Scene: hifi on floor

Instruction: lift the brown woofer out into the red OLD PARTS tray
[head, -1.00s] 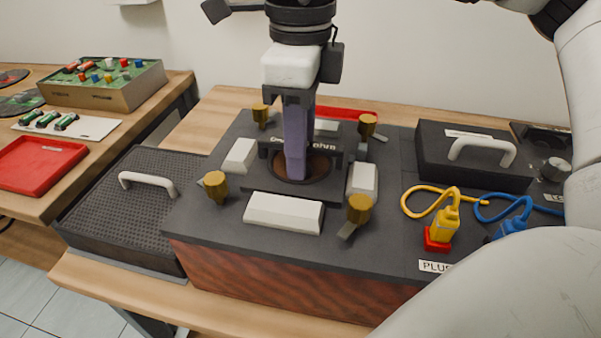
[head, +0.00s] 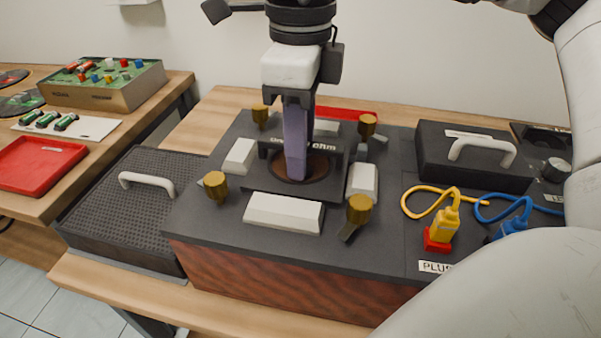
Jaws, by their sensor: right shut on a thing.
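The brown woofer (head: 318,168) shows as a round brown cone in a dark frame at the middle of the speaker cabinet's dark top (head: 205,230). My right gripper (head: 296,172) points straight down over it, with its purple fingers reaching to the cone. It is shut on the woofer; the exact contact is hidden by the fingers. I cannot tell whether the woofer is raised off the cabinet. A red tray (head: 40,163) lies empty on the left table, with no readable label. Another red edge (head: 348,114) shows behind the cabinet, mostly hidden. My left gripper is out of view.
Several gold-topped clamps (head: 359,208) and white blocks (head: 284,212) surround the woofer. A dark grille panel with a handle (head: 148,185) lies to the left. Yellow (head: 444,222) and blue plugs (head: 513,226) and a black handled box (head: 475,160) are to the right.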

